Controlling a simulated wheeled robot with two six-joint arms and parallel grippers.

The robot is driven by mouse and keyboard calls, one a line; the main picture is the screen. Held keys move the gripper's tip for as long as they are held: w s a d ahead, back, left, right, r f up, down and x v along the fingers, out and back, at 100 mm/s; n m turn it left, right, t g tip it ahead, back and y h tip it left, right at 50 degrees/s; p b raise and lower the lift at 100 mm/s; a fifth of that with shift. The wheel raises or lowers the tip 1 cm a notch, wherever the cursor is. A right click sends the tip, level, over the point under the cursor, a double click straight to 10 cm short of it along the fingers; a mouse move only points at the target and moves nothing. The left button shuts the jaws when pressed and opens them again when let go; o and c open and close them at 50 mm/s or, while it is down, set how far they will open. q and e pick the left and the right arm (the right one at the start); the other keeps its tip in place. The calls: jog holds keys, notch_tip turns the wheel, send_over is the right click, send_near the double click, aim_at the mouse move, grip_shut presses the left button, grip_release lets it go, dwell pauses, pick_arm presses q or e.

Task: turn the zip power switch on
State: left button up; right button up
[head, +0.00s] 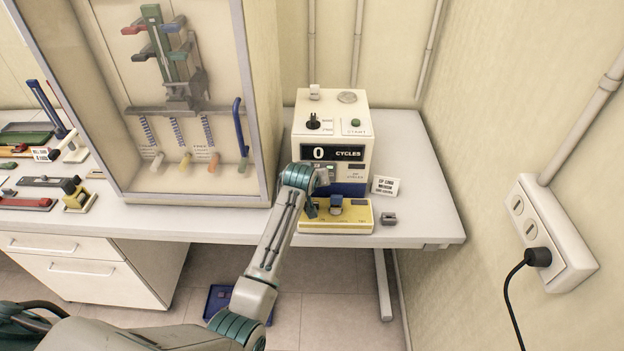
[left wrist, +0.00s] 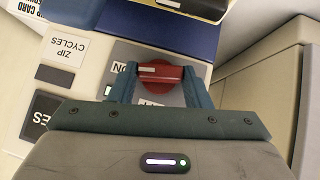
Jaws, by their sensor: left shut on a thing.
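The zip machine (head: 357,112) is a cream box with a counter display reading 0 CYCLES. In the left wrist view a red rotary switch (left wrist: 176,92) sits on its grey panel, upside down in the picture, with an ON label (left wrist: 124,68) beside it and another label partly hidden below. My left gripper (left wrist: 160,72) has its two teal fingers on either side of the switch's raised red bar and is shut on it. In the head view my left gripper (head: 319,177) is against the machine's lower front and hides the switch. My right gripper is not in view.
A yellow unit (head: 357,217) stands at the machine's foot, with a small card (head: 385,186) and a grey block (head: 388,218) to the right. A glass-fronted cabinet (head: 185,90) stands close on the left. A wall outlet (head: 550,235) holds a black plug.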

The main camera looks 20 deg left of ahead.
pick_arm(q)
jog(key=shift+d+m+g+y, duration=0.15)
jog(key=shift+m+g+y, duration=0.25)
jog(key=shift+y, duration=0.5)
jog(key=o, duration=1)
jog(key=b+v, duration=0.3)
jog(key=v, duration=0.4)
jog(key=shift+s+d, duration=0.15)
jog(key=shift+s, duration=0.05)
jog(key=shift+r, duration=0.1)
